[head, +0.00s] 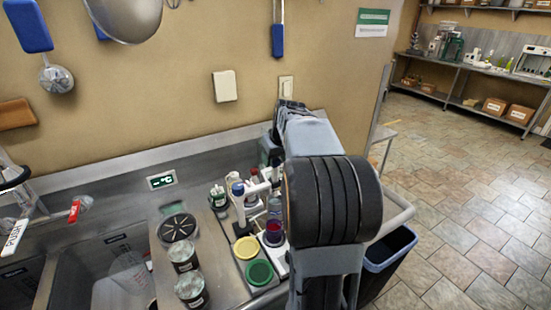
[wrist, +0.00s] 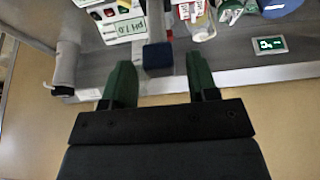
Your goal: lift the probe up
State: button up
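In the wrist view my gripper (wrist: 160,72) has its two dark green fingers spread apart with nothing held between them. A dark blue block (wrist: 158,57) on a grey stem (wrist: 156,22) shows between and just beyond the fingertips; I cannot tell whether this is the probe. In the head view a white stand (head: 242,212) with a blue-capped piece (head: 238,188) stands on the counter left of my arm. A beaker of dark red liquid (head: 274,236) is by it. My arm hides most of the gripper in the head view.
A box labelled pH 7.0 (wrist: 124,28) is close to the fingers. Yellow (head: 245,247) and green (head: 258,272) lids and dark jars (head: 183,256) crowd the counter. A sink (head: 95,275) lies left, the wall behind. A bin (head: 390,250) is right.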

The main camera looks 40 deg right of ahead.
jog(key=v, duration=1.3)
jog(key=shift+r+b, duration=0.4)
dwell(0.9)
